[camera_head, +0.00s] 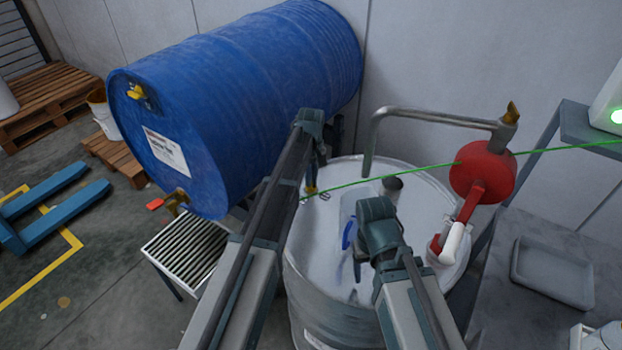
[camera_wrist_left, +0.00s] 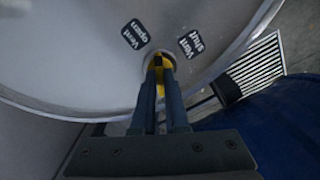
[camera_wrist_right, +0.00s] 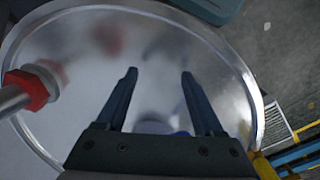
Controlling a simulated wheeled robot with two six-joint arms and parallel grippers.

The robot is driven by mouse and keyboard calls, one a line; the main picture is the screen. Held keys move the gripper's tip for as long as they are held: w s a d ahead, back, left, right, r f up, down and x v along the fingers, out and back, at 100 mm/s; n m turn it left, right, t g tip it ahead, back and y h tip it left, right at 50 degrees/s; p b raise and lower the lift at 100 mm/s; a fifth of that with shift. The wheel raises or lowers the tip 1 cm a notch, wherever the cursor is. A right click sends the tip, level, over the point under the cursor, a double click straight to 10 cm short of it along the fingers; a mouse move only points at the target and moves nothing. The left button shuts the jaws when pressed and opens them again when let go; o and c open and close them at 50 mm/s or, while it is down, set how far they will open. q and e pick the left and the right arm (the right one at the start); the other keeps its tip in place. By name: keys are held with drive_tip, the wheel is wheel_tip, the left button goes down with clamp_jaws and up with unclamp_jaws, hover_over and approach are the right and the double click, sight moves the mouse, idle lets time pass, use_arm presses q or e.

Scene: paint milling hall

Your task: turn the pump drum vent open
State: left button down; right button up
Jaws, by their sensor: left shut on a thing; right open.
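The pump drum (camera_head: 310,265) is a pale metal drum standing upright. Its yellow vent (camera_wrist_left: 158,77) sits near the rim of the lid, and a little yellow also shows in the head view (camera_head: 311,190). Labels "Vent open" (camera_wrist_left: 135,34) and "Vent shut" (camera_wrist_left: 190,43) are on the lid beside it. My left gripper (camera_wrist_left: 160,70) is shut on the vent, and its fingers hide much of it, so I cannot tell which label it points at. My right gripper (camera_wrist_right: 158,74) is open and empty above the lid; it also shows in the head view (camera_head: 358,272).
A red pump (camera_head: 482,170) with a bent pipe (camera_head: 430,115) stands on the drum's right. A green cable (camera_head: 400,175) crosses the lid. A blue drum (camera_head: 240,95) lies at left above a grate (camera_head: 185,250). A grey tray (camera_head: 553,272) is on the right table.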

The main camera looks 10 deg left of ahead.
use_arm(q)
drive_tip(key=n, duration=0.5)
drive_tip(key=shift+n, duration=0.7)
drive_tip(key=c, duration=0.9)
unclamp_jaws()
drive_tip(key=shift+c, duration=0.2)
wheel_tip(320, 180, up, 14)
drive_tip(key=p, duration=1.4)
use_arm(e)
wheel_tip(320, 180, up, 14)
use_arm(q)
drive_tip(key=shift+f, duration=0.1)
use_arm(e)
drive_tip(key=shift+f, duration=0.15)
